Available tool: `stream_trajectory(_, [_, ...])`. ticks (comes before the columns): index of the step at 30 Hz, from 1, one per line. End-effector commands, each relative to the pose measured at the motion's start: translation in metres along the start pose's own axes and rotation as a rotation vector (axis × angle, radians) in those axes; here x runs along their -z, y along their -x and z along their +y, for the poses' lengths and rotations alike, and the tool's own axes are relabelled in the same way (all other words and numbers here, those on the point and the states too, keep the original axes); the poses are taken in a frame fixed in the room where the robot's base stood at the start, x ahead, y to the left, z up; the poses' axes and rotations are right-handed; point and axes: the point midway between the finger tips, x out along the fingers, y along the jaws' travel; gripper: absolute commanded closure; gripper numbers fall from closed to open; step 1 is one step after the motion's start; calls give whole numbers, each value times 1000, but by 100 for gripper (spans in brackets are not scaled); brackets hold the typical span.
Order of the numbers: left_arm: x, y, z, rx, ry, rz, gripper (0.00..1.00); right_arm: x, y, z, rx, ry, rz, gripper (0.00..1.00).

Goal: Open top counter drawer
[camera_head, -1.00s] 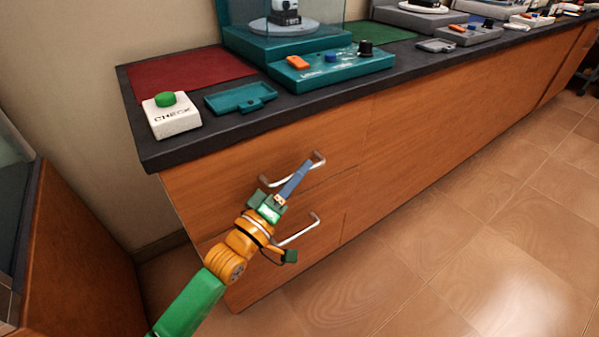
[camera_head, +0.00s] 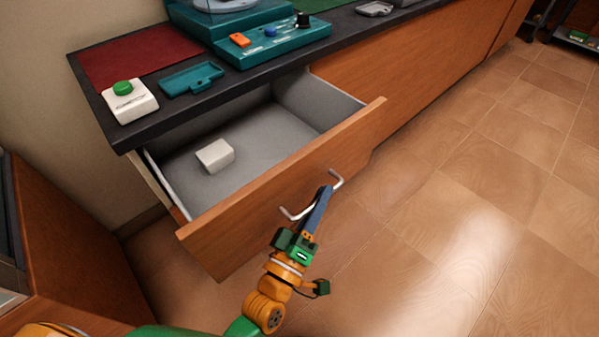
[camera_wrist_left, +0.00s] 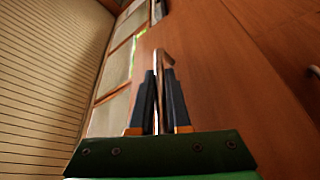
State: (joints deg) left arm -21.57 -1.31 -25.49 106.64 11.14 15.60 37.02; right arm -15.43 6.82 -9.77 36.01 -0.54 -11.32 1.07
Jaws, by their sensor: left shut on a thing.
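The top counter drawer (camera_head: 290,186) stands pulled well out from under the dark countertop, its grey inside showing. A white block (camera_head: 215,155) lies on the drawer's floor. The drawer's curved metal handle (camera_head: 335,181) is on its wooden front; it also shows in the left wrist view (camera_wrist_left: 166,56). My left gripper (camera_head: 322,196) is at the handle, its two dark fingers shut on it; they also show in the left wrist view (camera_wrist_left: 159,85). My right gripper is not in view.
On the countertop (camera_head: 130,134) are a white box with a green button (camera_head: 129,100), a teal tray (camera_head: 191,79) and a teal control panel (camera_head: 272,42). A wooden cabinet (camera_head: 60,240) stands at the left. The tiled floor at the right is clear.

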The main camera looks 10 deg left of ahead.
Motion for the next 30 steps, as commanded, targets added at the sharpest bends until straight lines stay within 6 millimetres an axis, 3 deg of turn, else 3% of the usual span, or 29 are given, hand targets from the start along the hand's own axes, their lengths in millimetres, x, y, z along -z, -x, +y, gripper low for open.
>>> stream_trajectory(9, [-28, 12, 20, 0, 0, -1, 100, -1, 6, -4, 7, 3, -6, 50])
stream_trajectory(25, [-34, 14, 23, 0, 0, -1, 100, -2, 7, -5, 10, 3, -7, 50])
stream_trajectory(26, [-34, 14, 23, 0, 0, -1, 77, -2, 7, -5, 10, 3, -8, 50])
stream_trajectory(27, [-34, 14, 23, 0, 0, -1, 66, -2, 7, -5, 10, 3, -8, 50])
stream_trajectory(28, [-34, 14, 23, 0, 0, -1, 58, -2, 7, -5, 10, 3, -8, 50])
stream_trajectory(30, [-33, 14, 23, 0, 0, -1, 55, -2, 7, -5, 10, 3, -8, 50])
